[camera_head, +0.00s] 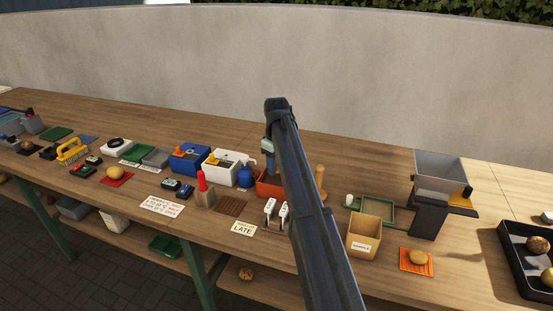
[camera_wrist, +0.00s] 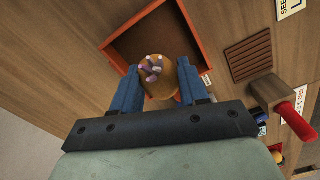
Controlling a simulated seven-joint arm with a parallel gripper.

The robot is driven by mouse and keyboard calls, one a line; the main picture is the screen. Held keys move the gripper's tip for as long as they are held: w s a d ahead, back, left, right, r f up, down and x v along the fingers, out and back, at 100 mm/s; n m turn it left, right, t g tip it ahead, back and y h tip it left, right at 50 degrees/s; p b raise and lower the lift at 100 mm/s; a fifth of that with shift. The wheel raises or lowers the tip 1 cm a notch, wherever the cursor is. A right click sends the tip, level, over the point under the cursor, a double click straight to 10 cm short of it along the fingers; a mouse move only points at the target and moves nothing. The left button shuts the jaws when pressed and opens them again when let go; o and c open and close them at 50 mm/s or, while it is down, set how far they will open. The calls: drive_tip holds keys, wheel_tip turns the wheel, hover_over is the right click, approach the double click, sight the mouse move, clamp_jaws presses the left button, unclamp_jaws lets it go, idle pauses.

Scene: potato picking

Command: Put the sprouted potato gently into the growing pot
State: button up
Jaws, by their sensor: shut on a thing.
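The sprouted potato (camera_wrist: 174,82) is brown with pale purple sprouts, seen in the wrist view between the blue fingers of my gripper (camera_wrist: 158,88). My gripper is shut on it, with the sprouts facing the camera. The growing pot (camera_wrist: 110,49) is a square orange-red box with a brown inside. The potato overlaps the pot's opening in the wrist view; its height over the pot's floor is unclear. In the head view, my gripper (camera_head: 269,168) points down at the orange pot (camera_head: 266,188). My arm hides the pot's right part, and the potato cannot be made out there.
A red-topped wooden block (camera_head: 204,192) and a brown slatted mat (camera_head: 231,206) lie in front. A wooden peg (camera_head: 320,183) stands to the right. A wall runs behind the bench.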

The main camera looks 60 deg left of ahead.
drive_tip(key=shift+f, duration=0.2)
drive_tip(key=o, duration=1.1)
drive_tip(key=shift+o, duration=0.2)
drive_tip(key=shift+r, duration=0.1)
wheel_tip(320, 180, up, 14)
